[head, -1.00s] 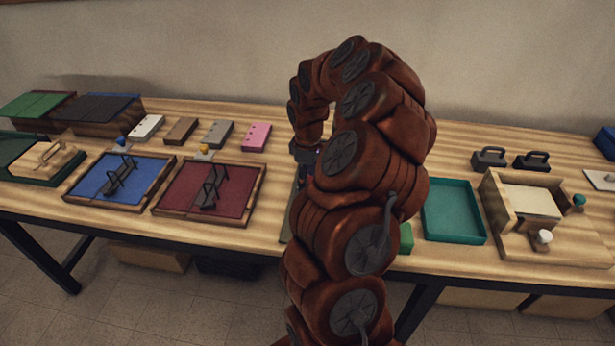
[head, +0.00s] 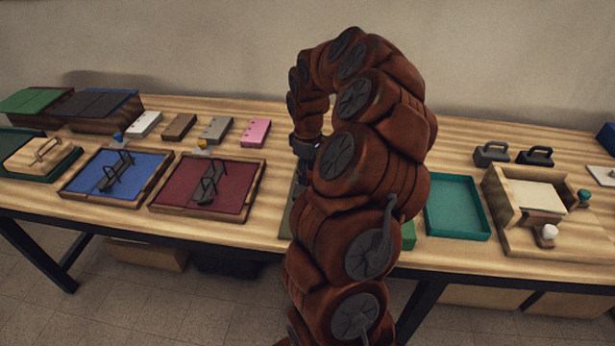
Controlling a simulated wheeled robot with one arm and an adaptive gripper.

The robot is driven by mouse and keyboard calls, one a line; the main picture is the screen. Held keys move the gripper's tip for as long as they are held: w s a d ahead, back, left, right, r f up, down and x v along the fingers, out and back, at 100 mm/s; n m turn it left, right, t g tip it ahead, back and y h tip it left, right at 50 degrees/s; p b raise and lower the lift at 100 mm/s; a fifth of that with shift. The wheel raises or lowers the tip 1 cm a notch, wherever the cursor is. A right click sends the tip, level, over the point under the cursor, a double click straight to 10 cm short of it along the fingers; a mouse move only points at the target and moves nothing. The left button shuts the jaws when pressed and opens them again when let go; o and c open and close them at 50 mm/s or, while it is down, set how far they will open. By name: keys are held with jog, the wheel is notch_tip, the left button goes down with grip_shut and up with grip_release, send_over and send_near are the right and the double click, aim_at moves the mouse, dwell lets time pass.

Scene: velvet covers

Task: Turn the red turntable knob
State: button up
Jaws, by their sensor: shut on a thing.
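My gripper (head: 304,148) shows only as a dark piece below the curved end of my rust-red arm, in the middle of the head view. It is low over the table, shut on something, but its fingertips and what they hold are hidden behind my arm. No red turntable knob shows; that spot is covered by my arm. A narrow strip of a dark grey-green board (head: 289,214) shows at the arm's left edge, below the gripper.
A maroon tray (head: 235,203) and a blue tray (head: 150,172) with black handles lie to the left. A teal tray (head: 462,236) and a wooden box (head: 491,193) with knobs stand to the right. Coloured blocks line the back. Bare tabletop (head: 455,150) shows at back right.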

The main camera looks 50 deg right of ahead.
jog(key=m+b, duration=0.1)
jog(key=b, duration=0.1)
jog(key=m+b, duration=0.2)
jog(key=shift+f+m, duration=0.3)
jog(key=m+b, duration=0.4)
jog(key=b, duration=0.1)
jog(key=shift+m, duration=0.3)
jog(key=m+b, duration=0.3)
jog(key=m, duration=0.1)
jog(key=shift+r, duration=0.2)
jog(key=shift+m+b, duration=0.75)
jog(key=shift+m, duration=1.05)
jog(key=shift+r, duration=0.1)
jog(key=o, duration=1.1)
jog(key=shift+o, duration=0.2)
notch_tip(320, 180, up, 12)
